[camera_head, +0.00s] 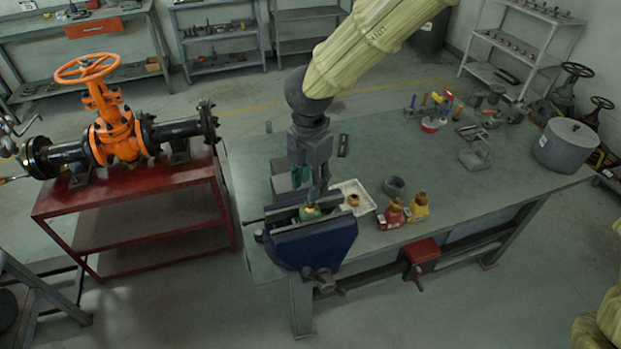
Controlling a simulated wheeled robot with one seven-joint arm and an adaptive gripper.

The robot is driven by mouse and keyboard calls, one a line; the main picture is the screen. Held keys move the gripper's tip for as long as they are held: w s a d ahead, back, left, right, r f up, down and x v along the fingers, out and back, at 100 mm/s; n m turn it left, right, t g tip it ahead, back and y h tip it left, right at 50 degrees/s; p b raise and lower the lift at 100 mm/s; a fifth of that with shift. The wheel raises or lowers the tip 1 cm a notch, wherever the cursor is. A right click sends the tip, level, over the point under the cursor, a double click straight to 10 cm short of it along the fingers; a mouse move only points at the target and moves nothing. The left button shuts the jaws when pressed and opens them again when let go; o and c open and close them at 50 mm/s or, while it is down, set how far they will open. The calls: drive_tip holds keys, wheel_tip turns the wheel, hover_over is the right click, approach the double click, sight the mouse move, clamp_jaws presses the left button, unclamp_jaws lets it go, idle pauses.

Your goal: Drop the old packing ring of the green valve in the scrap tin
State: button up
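The green valve (311,213) sits between the jaws of a blue bench vise (312,243) at the near left corner of the workbench. Only a small part of it shows. My gripper (316,196) points down over the vise, its fingertips right at the top of the green valve. Whether they touch it, and whether they are open or shut, I cannot tell. I cannot make out the old packing ring. A small round grey tin (394,188), perhaps the scrap tin, stands on the bench to the right of the white tray.
A white tray (366,200) holding a brass-coloured part lies right beside the vise. Red (391,216) and yellow (418,207) valve parts stand near the front edge. A large grey pot (568,146) and several tools are farther right. The bench middle is mostly clear.

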sight(310, 204)
drive_tip(key=shift+s+f+b, duration=0.2)
drive_tip(key=shift+f+b, duration=0.1)
drive_tip(key=shift+f, duration=0.15)
drive_tip(key=shift+s+f+b, duration=0.2)
drive_tip(key=shift+f+b, duration=0.05)
drive_tip(key=shift+f, duration=0.2)
drive_tip(key=shift+w+f+b, duration=0.1)
drive_tip(key=shift+f+b, duration=0.3)
drive_tip(key=shift+f, duration=0.7)
drive_tip(key=shift+w, duration=0.1)
drive_tip(key=c, duration=0.8)
drive_tip(key=shift+o, duration=0.2)
